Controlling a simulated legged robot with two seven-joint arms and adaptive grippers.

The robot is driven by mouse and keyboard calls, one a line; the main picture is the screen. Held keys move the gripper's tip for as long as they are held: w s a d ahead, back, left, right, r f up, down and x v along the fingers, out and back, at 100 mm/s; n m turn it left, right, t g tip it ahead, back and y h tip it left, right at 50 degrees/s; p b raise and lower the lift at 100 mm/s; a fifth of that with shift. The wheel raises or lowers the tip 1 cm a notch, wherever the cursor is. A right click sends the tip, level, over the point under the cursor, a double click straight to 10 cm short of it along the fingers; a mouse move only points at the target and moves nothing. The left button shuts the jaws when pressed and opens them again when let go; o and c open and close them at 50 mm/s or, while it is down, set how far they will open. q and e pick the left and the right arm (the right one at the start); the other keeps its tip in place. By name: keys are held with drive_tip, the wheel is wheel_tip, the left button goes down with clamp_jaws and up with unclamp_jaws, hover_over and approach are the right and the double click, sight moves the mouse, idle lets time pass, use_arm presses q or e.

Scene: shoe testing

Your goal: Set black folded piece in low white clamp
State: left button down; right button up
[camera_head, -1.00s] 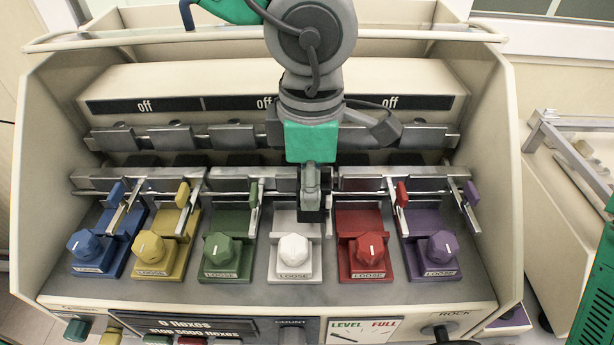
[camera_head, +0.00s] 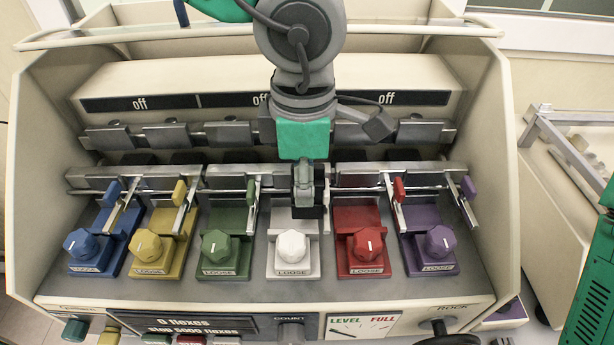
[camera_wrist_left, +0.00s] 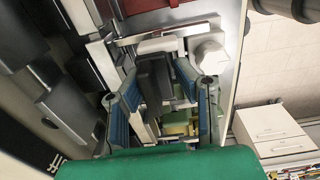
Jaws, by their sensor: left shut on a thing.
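My left gripper (camera_head: 304,192) reaches down from above at the rear of the low white clamp (camera_head: 293,262). The clamp's knob is labelled LOOSE. Whether the piece touches the clamp cannot be told. My right gripper is not in view.
Blue (camera_head: 84,250), yellow (camera_head: 150,250) and green (camera_head: 219,250) clamps stand left of the white one. Red (camera_head: 364,250) and purple (camera_head: 437,250) stand right. A metal bar (camera_head: 400,174) with upper holders runs behind. The machine's side walls enclose the row.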

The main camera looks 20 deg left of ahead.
sight(294, 196)
use_arm(q)
drive_tip(key=shift+a+f, duration=0.35)
drive_tip(key=shift+a, duration=0.2)
drive_tip(key=shift+a+f, duration=0.3)
drive_tip(key=shift+a, duration=0.25)
drive_tip(key=shift+d+f, duration=0.3)
drive_tip(key=shift+d, duration=0.2)
drive_tip(key=shift+d+f, duration=0.25)
drive_tip(key=shift+d, duration=0.2)
drive_tip(key=shift+a+f, duration=0.35)
drive_tip(key=shift+a, duration=0.25)
drive_tip(key=c, duration=1.2)
unclamp_jaws()
drive_tip(key=shift+a, duration=0.2)
drive_tip(key=shift+o, duration=0.2)
drive_tip(key=shift+d, duration=0.55)
drive_tip(key=shift+r, duration=0.2)
drive_tip(key=r, duration=1)
drive_tip(key=shift+a+r, duration=0.15)
drive_tip(key=shift+a, duration=0.05)
drive_tip(key=shift+d+r, duration=0.1)
drive_tip(key=shift+r, duration=0.3)
drive_tip(key=shift+d+r, duration=0.25)
